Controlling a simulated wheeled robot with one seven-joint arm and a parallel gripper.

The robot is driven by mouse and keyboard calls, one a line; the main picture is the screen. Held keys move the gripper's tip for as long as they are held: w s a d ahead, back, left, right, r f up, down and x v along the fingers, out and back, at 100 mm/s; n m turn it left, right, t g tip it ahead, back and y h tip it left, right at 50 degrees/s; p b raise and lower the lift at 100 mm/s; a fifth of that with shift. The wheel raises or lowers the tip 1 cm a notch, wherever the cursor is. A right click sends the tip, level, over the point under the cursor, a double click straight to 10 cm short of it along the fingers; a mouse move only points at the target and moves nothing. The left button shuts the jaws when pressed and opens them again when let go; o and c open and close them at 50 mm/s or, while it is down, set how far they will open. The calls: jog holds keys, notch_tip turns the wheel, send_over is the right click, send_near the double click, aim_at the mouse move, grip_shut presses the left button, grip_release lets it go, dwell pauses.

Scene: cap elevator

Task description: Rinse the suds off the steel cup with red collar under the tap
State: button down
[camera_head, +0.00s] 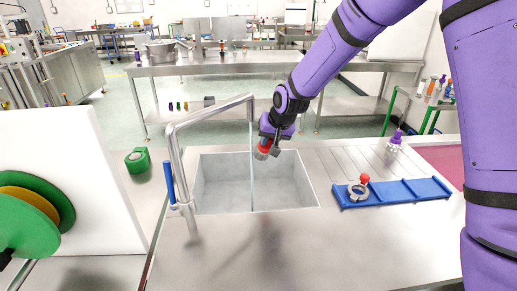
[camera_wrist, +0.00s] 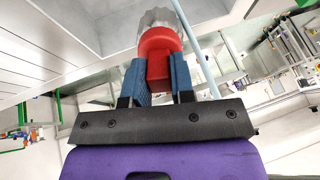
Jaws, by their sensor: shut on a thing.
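The steel cup with red collar (camera_head: 265,147) is in my gripper, above the right part of the sink. My gripper (camera_head: 271,137) is shut on its red part. In the wrist view the red collar (camera_wrist: 158,46) sits between the two blue fingers (camera_wrist: 158,80), with the clear-grey cup body (camera_wrist: 157,17) beyond it. The tap (camera_head: 213,113) is a tall steel frame at the sink's left with a blue lever (camera_head: 169,182). A thin pale stream (camera_head: 252,160) runs from its spout into the sink (camera_head: 222,184), just left of the cup. I cannot make out suds on the cup.
A blue tray (camera_head: 415,191) right of the sink holds a grey ring-shaped part with a red top (camera_head: 358,190). A purple-topped item (camera_head: 396,139) stands behind it on the ribbed drainboard (camera_head: 350,160). A white panel with green reels (camera_head: 45,215) stands at the left. The front counter is clear.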

jog(key=s+d, duration=0.3)
jog(key=s, duration=0.2)
jog(key=shift+s, duration=0.4)
jog(key=shift+d, duration=0.1)
dwell(1.0)
dwell(0.3)
jog(key=s+d+r, duration=0.2)
jog(key=s+r, duration=0.2)
jog(key=shift+s+d, duration=0.2)
jog(key=shift+d, duration=0.05)
dwell(0.4)
